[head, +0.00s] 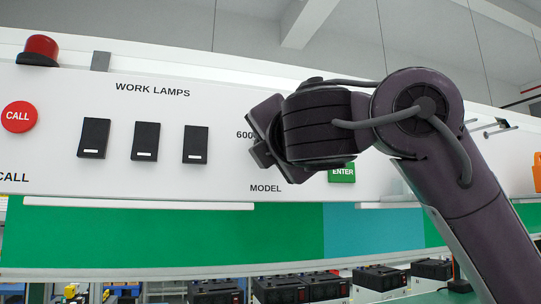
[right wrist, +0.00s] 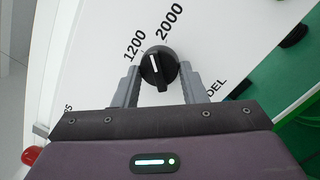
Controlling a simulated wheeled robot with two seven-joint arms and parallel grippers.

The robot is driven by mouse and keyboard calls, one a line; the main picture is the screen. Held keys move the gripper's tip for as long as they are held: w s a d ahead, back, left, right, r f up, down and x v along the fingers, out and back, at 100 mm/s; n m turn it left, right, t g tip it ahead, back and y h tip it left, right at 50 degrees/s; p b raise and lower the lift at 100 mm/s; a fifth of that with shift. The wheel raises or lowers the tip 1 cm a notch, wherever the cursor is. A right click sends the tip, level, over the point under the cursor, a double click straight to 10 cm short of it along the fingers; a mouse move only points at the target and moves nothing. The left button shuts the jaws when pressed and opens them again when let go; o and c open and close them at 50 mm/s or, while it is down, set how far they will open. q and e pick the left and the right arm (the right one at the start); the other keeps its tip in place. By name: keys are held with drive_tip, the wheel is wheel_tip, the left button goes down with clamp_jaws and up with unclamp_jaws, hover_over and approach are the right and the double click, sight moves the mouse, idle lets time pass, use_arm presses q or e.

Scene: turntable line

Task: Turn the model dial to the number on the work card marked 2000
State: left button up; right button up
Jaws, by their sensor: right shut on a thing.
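The model dial (right wrist: 158,68) is a black round knob with a white pointer line, seen in the right wrist view. The fingers of my right gripper (right wrist: 160,76) are on both sides of it, shut on it. The white line points up and slightly left, between the printed 1200 (right wrist: 134,45) and 2000 (right wrist: 169,24). In the head view my right wrist and arm hide the dial; only part of the 600 label (head: 244,134) and the word MODEL (head: 265,188) show. No work card is seen. My left gripper is not in view.
The white panel (head: 225,185) carries a red CALL button (head: 18,117), three black work lamp switches (head: 145,141) and a green ENTER button (head: 342,173), partly covered by my right arm. A red beacon (head: 41,46) stands on top at the left. Black boxes (head: 283,290) line up below.

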drive_tip(key=m+h+b, duration=0.1)
drive_tip(key=m+b, duration=0.1)
drive_tip(key=m, duration=0.4)
drive_tip(key=shift+a, duration=0.15)
drive_tip(key=shift+m, duration=0.4)
drive_tip(key=o, duration=1)
drive_tip(key=shift+r, duration=0.1)
drive_tip(key=shift+c, duration=0.2)
drive_tip(key=shift+s+b, duration=0.1)
drive_tip(key=shift+b, duration=0.2)
drive_tip(key=r+b+v, duration=0.1)
drive_tip(key=b+v, duration=0.4)
drive_tip(key=v, duration=0.2)
drive_tip(key=shift+s+f, duration=0.35)
drive_tip(key=shift+f, duration=0.1)
